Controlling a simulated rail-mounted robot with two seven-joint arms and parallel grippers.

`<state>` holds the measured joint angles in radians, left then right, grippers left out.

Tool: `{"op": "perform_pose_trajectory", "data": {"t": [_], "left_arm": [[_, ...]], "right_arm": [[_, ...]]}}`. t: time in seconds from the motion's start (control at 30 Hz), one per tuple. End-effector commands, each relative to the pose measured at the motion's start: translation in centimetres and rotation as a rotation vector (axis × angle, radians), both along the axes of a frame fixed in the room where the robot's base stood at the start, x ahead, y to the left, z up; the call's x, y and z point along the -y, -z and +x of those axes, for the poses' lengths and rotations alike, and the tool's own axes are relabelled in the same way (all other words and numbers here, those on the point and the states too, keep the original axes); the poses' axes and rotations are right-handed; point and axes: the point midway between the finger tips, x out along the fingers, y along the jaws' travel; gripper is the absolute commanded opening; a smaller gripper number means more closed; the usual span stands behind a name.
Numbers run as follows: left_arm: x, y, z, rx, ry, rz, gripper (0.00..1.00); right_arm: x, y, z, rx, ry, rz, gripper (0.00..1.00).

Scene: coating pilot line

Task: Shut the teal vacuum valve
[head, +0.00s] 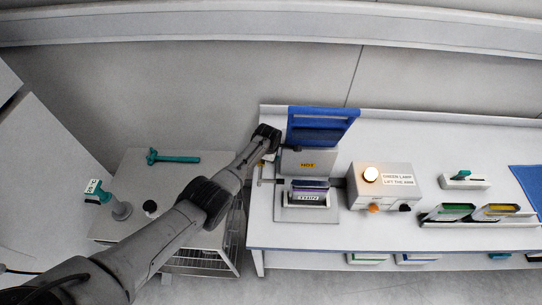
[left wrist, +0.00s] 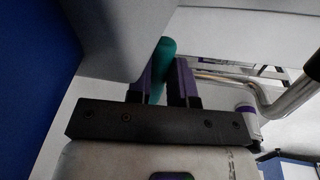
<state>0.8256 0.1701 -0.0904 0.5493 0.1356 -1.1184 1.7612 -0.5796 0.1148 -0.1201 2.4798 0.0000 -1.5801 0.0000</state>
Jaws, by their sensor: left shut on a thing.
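In the left wrist view, the teal handle (left wrist: 165,52) stands between the two purple-faced fingers of my left gripper (left wrist: 163,78), which is shut on it. I take it for the vacuum valve's handle; its lower part is hidden by the fingers. In the head view, my left gripper (head: 264,150) is at the left side of the grey device (head: 309,161) with the raised blue lid. The handle itself cannot be made out there. Bent metal tubing (left wrist: 275,98) runs to the right of the fingers. My right gripper is in neither view.
A teal T-shaped tool (head: 172,158) lies on the left cabinet, near a labelled teal fitting (head: 98,192). Right of the device stand a lamp box (head: 384,187), a small holder with a teal-topped piece (head: 461,175) and colored trays (head: 450,212). The bench front is mostly clear.

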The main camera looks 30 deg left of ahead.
Motion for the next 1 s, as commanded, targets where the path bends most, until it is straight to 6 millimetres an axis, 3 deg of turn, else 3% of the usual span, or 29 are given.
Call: {"op": "perform_pose_trajectory", "data": {"t": [0.47, 0.5, 0.7, 0.77, 1.0], "left_arm": [[-0.09, 0.04, 0.04, 0.000, -0.014, 0.000, 0.00], [-0.09, 0.04, 0.03, 0.000, -0.014, 0.000, 0.21], [-0.07, 0.04, 0.03, 0.000, -0.014, 0.000, 0.40], [-0.07, 0.04, 0.02, 0.000, -0.014, 0.000, 0.46], [-0.05, -0.02, 0.02, 0.000, -0.013, 0.001, 0.46]], "right_arm": [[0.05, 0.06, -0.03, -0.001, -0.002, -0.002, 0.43], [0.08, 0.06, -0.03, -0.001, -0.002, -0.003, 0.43], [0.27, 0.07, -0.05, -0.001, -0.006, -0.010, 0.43], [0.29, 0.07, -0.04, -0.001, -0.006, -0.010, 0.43], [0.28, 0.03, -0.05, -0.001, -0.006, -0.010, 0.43]]}}
